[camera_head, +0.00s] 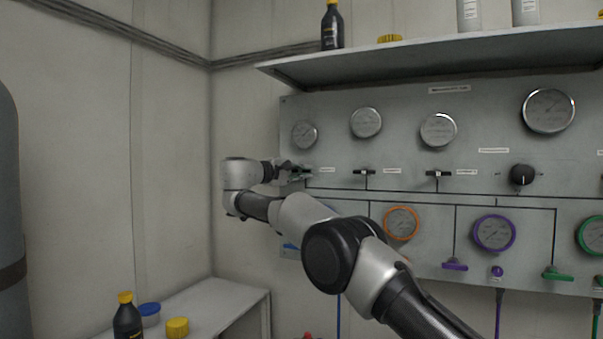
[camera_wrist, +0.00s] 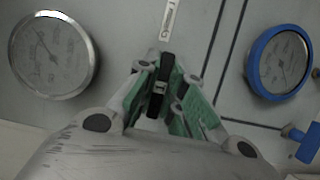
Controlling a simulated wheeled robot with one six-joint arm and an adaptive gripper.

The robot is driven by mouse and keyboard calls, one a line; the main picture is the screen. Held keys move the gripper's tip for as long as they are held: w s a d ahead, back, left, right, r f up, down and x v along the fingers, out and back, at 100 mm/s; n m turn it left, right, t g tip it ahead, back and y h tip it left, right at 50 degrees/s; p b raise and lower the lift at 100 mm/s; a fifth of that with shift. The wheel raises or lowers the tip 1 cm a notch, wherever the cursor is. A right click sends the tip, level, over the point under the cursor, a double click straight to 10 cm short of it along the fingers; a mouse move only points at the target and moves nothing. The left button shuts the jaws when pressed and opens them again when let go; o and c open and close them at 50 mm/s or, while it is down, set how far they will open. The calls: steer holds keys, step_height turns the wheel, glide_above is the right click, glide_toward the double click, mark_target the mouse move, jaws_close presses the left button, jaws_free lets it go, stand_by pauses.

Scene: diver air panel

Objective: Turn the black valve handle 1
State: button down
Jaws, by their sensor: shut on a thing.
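The black valve handle 1 (camera_wrist: 157,98) shows in the wrist view as a dark bar between the green pads of my gripper (camera_wrist: 163,92). My gripper is shut on it. The bar lies roughly lengthwise between the fingers, slightly tilted. In the head view my gripper (camera_head: 297,172) is at the left end of the row of black handles on the grey panel (camera_head: 340,105), and it mostly hides this handle.
Two more black handles (camera_head: 367,173) (camera_head: 437,175) and a black knob (camera_head: 521,175) lie to the right. Round gauges (camera_head: 366,122) sit above. A blue-rimmed gauge (camera_wrist: 279,62) and a blue handle (camera_wrist: 302,143) are close by in the wrist view. A shelf (camera_head: 430,58) juts out above.

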steer(key=shift+f, duration=0.1)
steer(key=c, duration=1.5)
jaws_free()
steer(key=v, duration=1.2)
